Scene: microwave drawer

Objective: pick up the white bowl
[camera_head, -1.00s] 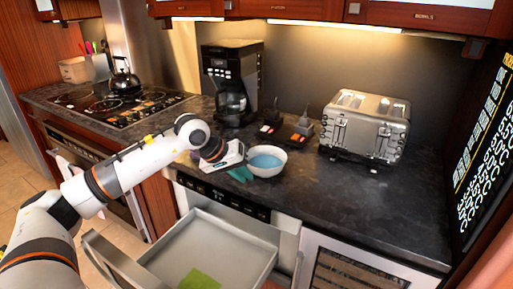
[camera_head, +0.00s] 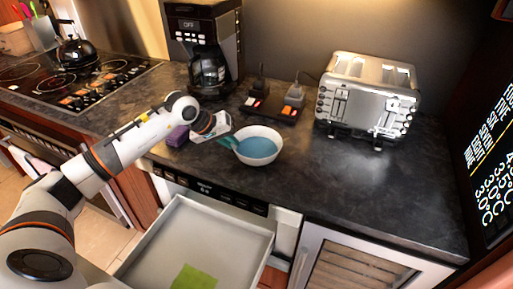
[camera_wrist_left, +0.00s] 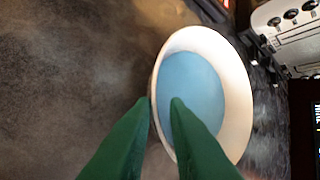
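The white bowl (camera_head: 259,158) with a blue inside stands upright on the dark counter, in front of the coffee maker and left of the toaster. It also shows in the left wrist view (camera_wrist_left: 238,95). My left gripper (camera_head: 231,143), with green fingers, is at the bowl's left rim. In the left wrist view the gripper (camera_wrist_left: 160,100) has one finger outside the rim and the other over the blue inside. A gap shows between the fingertips, so it looks open around the rim. My right gripper is not in view.
A purple block (camera_head: 177,136) lies left of my left gripper. The coffee maker (camera_head: 205,50), a small dark tray with devices (camera_head: 273,107) and the toaster (camera_head: 367,97) stand behind. An open drawer (camera_head: 240,250) with a green item (camera_head: 194,278) juts out below.

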